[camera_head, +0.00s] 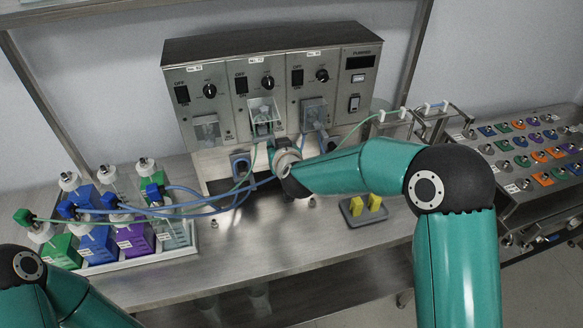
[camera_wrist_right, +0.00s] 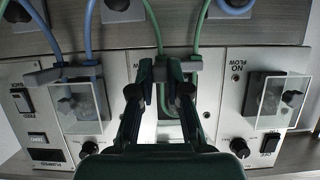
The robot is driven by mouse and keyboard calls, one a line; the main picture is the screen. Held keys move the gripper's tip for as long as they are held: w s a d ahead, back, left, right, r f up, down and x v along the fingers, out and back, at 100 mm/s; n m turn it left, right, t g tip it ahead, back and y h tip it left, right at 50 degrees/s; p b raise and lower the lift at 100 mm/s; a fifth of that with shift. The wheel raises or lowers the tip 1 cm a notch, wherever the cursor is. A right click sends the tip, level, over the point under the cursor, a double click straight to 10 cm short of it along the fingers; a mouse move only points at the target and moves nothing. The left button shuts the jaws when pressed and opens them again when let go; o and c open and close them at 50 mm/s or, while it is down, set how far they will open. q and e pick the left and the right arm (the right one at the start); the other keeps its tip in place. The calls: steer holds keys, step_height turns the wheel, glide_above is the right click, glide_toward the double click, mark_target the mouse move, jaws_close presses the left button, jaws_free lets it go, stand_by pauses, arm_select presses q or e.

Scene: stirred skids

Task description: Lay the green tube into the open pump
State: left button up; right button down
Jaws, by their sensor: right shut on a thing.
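The green tube (camera_head: 351,132) runs from the bottles at left to the middle pump and on to the right. It also shows in the right wrist view (camera_wrist_right: 200,30), as two strands coming down to the gripper. My right gripper (camera_wrist_right: 166,76) is shut on the green tube, in front of the open pump (camera_head: 263,112), the middle one. In the head view the right gripper (camera_head: 272,152) is partly hidden by its own wrist. The pump's clear cover is raised. The fingers hide much of the pump's inside, so I cannot tell whether the tube touches it. My left gripper is out of view.
Bottles with coloured labels stand in a tray (camera_head: 150,262) at left. Blue tubes (camera_head: 215,197) run across the bench near the pumps. A dark holder with yellow pieces (camera_head: 365,207) sits on the bench at right. A rack of coloured fittings (camera_head: 515,210) stands further right.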

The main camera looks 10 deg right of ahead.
steer(key=c, duration=1)
jaws_free()
steer(key=shift+o, duration=0.2)
steer(key=shift+s, duration=0.1)
steer(key=shift+s+r, duration=0.3)
steer(key=shift+s, duration=0.3)
steer(key=shift+s+r, duration=0.1)
steer(key=shift+s, duration=0.1)
steer(key=shift+s+r, duration=0.2)
steer(key=shift+s, duration=0.3)
steer(key=shift+s, duration=0.2)
steer(key=shift+s+r, duration=0.25)
steer(key=shift+s, duration=0.25)
